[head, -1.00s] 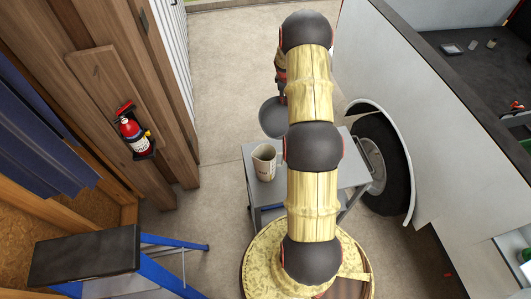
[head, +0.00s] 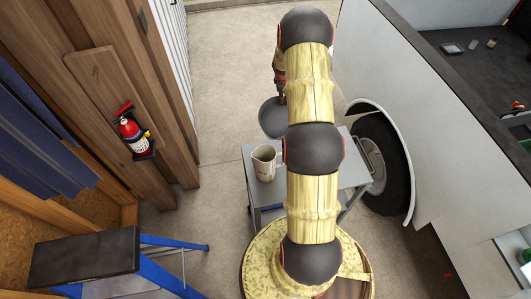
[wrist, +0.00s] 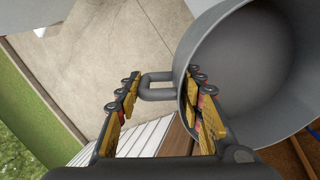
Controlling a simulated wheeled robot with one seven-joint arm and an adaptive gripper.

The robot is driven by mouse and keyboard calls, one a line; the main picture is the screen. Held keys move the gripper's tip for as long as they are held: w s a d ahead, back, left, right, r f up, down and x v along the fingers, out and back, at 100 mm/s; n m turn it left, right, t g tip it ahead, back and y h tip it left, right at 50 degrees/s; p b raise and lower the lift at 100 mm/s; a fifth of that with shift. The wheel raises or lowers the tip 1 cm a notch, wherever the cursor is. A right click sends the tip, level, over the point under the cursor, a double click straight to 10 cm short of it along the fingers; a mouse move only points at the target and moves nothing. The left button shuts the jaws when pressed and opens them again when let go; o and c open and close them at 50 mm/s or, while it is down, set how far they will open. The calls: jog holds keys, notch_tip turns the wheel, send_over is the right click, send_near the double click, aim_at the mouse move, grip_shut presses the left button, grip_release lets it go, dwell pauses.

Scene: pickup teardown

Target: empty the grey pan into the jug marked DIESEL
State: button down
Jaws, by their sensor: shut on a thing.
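The grey pan (head: 272,117) is held up beyond the back left edge of the cart, farther off than the jug. In the wrist view the pan (wrist: 245,75) fills the upper right, its round inside a plain dark grey; I cannot make out any contents. My gripper (wrist: 158,95) is shut on the pan, its fingers around the looped handle (wrist: 157,86). In the head view my arm hides most of the gripper. A cream jug (head: 264,162) stands upright on the cart, apart from the pan; its marking is too small to read.
The grey cart (head: 346,175) is partly hidden behind my arm. The truck's side and wheel (head: 378,160) stand close on the right. A wooden wall with a fire extinguisher (head: 134,134) and a step stool (head: 85,255) are on the left. The floor beyond the cart is clear.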

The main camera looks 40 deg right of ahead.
jog(key=shift+r, duration=0.25)
jog(key=shift+s+a+r, duration=0.1)
jog(key=shift+a+r, duration=0.1)
jog(key=shift+a, duration=0.15)
jog(key=shift+d, duration=0.1)
jog(key=shift+a+r, duration=0.25)
jog(key=shift+r, duration=0.05)
jog(key=shift+d+h, duration=0.1)
jog(key=shift+h, duration=0.2)
jog(key=shift+s+a+r, duration=0.2)
jog(key=shift+a+r, duration=0.05)
jog(key=shift+r+p, duration=0.1)
jog(key=shift+p, duration=0.2)
